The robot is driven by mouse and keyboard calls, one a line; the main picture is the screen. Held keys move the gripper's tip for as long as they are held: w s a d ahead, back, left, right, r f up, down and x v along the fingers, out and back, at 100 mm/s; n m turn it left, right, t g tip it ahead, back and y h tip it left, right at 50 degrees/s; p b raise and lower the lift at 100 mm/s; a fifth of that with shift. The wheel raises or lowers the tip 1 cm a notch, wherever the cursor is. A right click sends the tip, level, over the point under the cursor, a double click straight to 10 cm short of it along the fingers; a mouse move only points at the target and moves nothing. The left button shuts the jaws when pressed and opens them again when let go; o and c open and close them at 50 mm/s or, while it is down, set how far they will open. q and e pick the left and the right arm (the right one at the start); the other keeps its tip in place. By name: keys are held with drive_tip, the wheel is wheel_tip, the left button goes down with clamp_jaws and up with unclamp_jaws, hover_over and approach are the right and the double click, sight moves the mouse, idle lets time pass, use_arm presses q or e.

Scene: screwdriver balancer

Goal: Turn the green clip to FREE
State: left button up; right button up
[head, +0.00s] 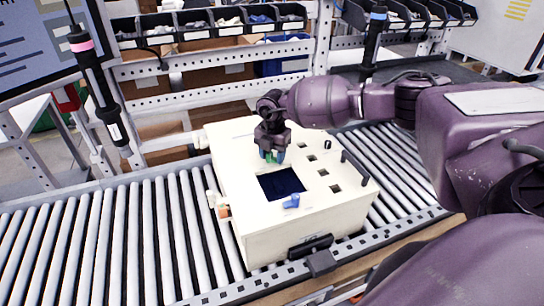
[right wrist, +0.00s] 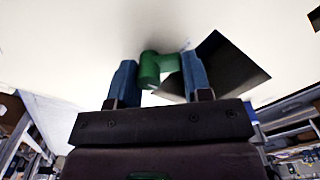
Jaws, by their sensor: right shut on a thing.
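The green clip (head: 269,158) is on the top of the cream box (head: 240,228), at the far edge of the square dark opening (head: 282,184). My right gripper (head: 272,158) points down from above and is shut on this clip. In the right wrist view the green clip (right wrist: 150,70) sits between my two blue fingertips, with a round post and an arm reaching toward the right finger. The dark opening also shows in the right wrist view (right wrist: 228,68). I cannot read any FREE mark. My left gripper is not in view.
A blue clip (head: 291,202) lies at the opening's near edge. The box stands on a roller conveyor (head: 110,245) with a black latch (head: 310,246) in front. A pink-banded screwdriver (head: 97,85) hangs at left; a blue-banded one (head: 373,40) hangs behind my right arm.

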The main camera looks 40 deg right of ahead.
drive_tip(key=n, duration=0.2)
drive_tip(key=n+b, duration=0.1)
drive_tip(key=n, duration=0.2)
drive_tip(key=shift+w+d+n, duration=0.2)
drive_tip(key=shift+n, duration=0.1)
drive_tip(key=n+b, duration=0.1)
drive_tip(key=n, duration=0.2)
drive_tip(key=shift+w, duration=0.1)
drive_tip(key=shift+n, duration=0.4)
drive_tip(key=shift+r, duration=0.1)
drive_tip(key=o, duration=0.9)
wheel_tip(320, 180, up, 11)
drive_tip(key=shift+f+b, duration=0.15)
drive_tip(key=shift+b, duration=0.35)
